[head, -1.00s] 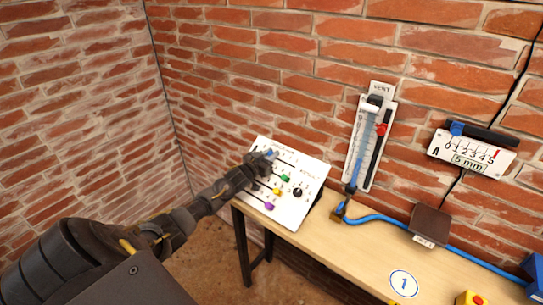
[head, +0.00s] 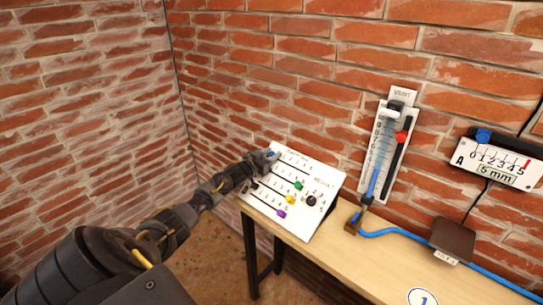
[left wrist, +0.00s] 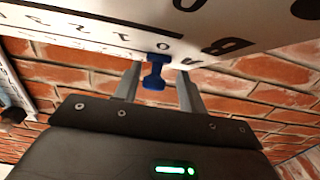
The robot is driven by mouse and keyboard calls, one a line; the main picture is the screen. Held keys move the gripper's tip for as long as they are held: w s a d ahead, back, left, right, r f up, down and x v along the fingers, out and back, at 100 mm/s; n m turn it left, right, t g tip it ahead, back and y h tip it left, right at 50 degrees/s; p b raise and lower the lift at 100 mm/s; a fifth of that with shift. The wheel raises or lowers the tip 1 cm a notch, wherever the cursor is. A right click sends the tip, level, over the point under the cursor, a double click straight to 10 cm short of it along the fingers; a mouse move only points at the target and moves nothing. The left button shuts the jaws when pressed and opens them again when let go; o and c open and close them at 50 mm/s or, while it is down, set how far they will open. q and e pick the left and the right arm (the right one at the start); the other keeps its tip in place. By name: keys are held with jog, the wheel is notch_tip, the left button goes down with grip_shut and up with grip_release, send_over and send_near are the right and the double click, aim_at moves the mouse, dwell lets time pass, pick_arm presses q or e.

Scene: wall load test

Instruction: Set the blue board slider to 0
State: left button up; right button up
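The white board (head: 322,182) stands tilted on the left end of the table. Its blue slider knob (head: 271,154) is at the top left, at the left end of the top row. My left gripper (head: 264,160) is at this knob and partly covers it. In the left wrist view the blue knob (left wrist: 155,74) stands between the two fingers (left wrist: 157,82), with a narrow gap visible on each side. The fingers are apart. The board's print is upside down there, and I cannot read the knob's exact mark. My right gripper is not in view.
Green (head: 298,185), yellow (head: 291,199) and purple (head: 281,213) knobs and a black dial (head: 311,201) are on the board. A vent gauge (head: 388,150) and a meter (head: 497,159) hang on the brick wall. A blue cable (head: 395,232) runs along the wooden table (head: 350,262).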

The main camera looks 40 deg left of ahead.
pick_arm(q)
jog(key=shift+d, duration=0.1)
jog(key=shift+s+f, duration=0.1)
jog(key=shift+s, duration=0.4)
jog(key=s+b, duration=0.1)
jog(key=s, duration=0.7)
jog(key=shift+s+b, duration=0.15)
jog(key=shift+b, duration=0.2)
jog(key=shift+s, duration=0.8)
jog(key=shift+w+d, duration=0.1)
